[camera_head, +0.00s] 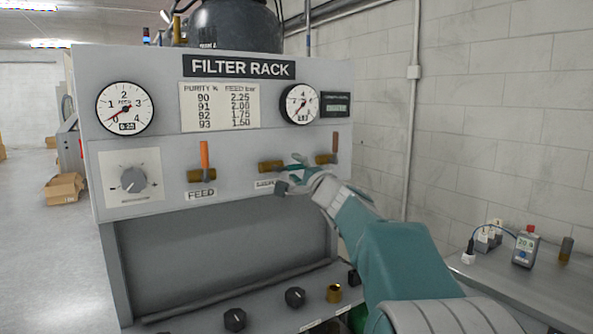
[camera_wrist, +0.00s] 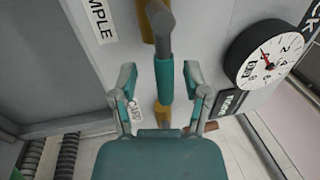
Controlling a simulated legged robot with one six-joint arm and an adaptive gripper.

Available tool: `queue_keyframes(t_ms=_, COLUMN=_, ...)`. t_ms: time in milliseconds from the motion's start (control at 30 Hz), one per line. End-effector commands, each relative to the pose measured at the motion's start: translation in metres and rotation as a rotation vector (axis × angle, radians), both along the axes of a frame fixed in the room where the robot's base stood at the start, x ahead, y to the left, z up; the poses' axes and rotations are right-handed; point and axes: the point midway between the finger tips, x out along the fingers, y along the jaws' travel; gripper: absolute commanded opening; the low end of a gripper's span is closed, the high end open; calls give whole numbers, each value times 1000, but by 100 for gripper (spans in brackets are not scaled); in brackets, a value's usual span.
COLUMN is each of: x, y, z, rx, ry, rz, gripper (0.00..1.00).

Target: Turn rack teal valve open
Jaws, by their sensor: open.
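The filter rack (camera_head: 270,205) is a grey panel with a row of valves. The teal valve handle (camera_head: 292,167) sits on a brass body (camera_head: 268,166) in the middle and points sideways to the right, partly hidden by my gripper. My gripper (camera_head: 292,175) is open at this handle. In the wrist view the teal handle (camera_wrist: 164,80) lies between the two fingers of my gripper (camera_wrist: 160,82), with a visible gap on each side. The label SAMPLE (camera_wrist: 100,20) is beside the valve in the wrist view.
An orange FEED valve (camera_head: 204,157) is left of the teal one; a brown-handled valve (camera_head: 334,145) is close on the right. A dial knob (camera_head: 134,180) and two gauges (camera_head: 125,108) are on the panel. A side bench (camera_head: 520,280) holds small instruments at right.

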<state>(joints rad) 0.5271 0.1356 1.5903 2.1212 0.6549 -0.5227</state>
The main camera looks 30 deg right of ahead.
Motion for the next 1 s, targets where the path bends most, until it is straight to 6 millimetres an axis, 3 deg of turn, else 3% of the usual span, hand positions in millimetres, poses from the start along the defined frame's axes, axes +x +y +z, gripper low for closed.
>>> queue_keyframes(t_ms=167, x=-18, y=-1, z=-2, rx=-1, ry=-2, rz=-2, gripper=60)
queue_keyframes(t_ms=600, x=-101, y=-5, z=-21, rx=0, ry=1, rz=-4, gripper=60)
queue_keyframes(t_ms=800, x=-116, y=-4, z=-25, rx=0, ry=2, rz=-2, gripper=60)
queue_keyframes(t_ms=1000, x=-117, y=-4, z=-25, rx=0, ry=3, rz=-1, gripper=60)
